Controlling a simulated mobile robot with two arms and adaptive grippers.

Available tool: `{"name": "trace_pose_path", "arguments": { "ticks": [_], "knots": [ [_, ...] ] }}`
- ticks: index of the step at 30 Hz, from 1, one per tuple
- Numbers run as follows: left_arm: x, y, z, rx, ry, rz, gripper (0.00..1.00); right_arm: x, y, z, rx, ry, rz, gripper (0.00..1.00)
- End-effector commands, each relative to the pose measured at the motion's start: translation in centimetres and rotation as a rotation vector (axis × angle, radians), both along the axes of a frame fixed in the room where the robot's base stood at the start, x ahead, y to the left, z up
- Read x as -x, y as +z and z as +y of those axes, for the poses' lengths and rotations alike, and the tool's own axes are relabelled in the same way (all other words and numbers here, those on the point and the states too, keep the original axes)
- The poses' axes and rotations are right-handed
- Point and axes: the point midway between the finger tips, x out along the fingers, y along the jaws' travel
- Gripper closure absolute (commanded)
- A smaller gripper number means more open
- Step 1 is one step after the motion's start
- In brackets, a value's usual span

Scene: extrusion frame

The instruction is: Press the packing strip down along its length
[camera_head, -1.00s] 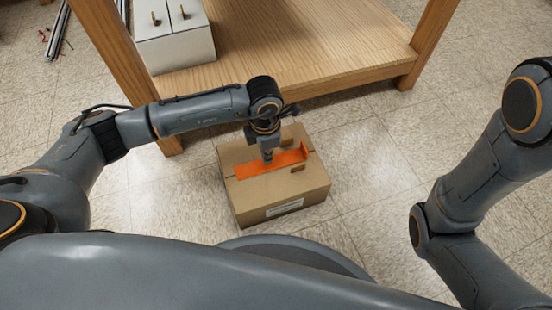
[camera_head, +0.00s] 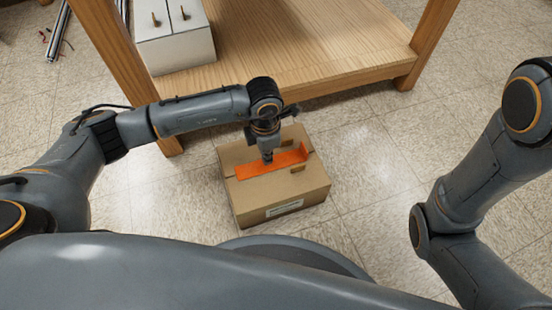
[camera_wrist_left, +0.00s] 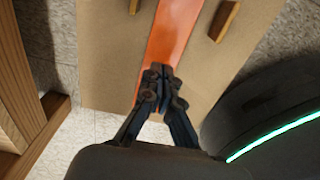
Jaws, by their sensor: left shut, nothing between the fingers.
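The orange packing strip (camera_head: 288,161) lies along the top of a closed brown cardboard box (camera_head: 250,196). Its right end appears to bend up in the head view. My left gripper (camera_head: 267,159) points down over the strip, left of its middle, with its fingertips at or just above the surface. I cannot tell whether they touch. In the left wrist view, the shut, empty fingers (camera_wrist_left: 160,75) cover part of the strip (camera_wrist_left: 176,32), which runs up out of the picture. My right arm is at the right of the head view; its gripper is out of view.
The box stands on the tiled floor (camera_head: 360,190), in front of a wooden shelf unit (camera_head: 300,45). A white block with upright pegs (camera_head: 175,45) stands on its low shelf. Metal bars (camera_head: 58,30) lie at the upper left. Floor right of the box is clear.

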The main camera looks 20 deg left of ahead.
Motion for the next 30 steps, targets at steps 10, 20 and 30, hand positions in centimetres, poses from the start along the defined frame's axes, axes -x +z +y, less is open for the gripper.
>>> {"name": "trace_pose_path", "arguments": {
  "ticks": [10, 20, 30],
  "knots": [
    [0.0, -0.3, 0.0, -0.001, 0.000, 0.001, 1.00, 0.0, -0.2, 0.0, 0.000, -0.001, 0.001, 0.68],
    [0.0, -1.0, 0.0, -0.001, 0.000, 0.001, 1.00, 0.0, -0.7, 0.0, 0.000, -0.001, 0.001, 0.68],
    [0.0, -1.7, 0.0, -0.001, 0.000, 0.001, 1.00, -0.1, -1.2, 0.0, 0.000, 0.000, 0.001, 0.68]
  ]
}}
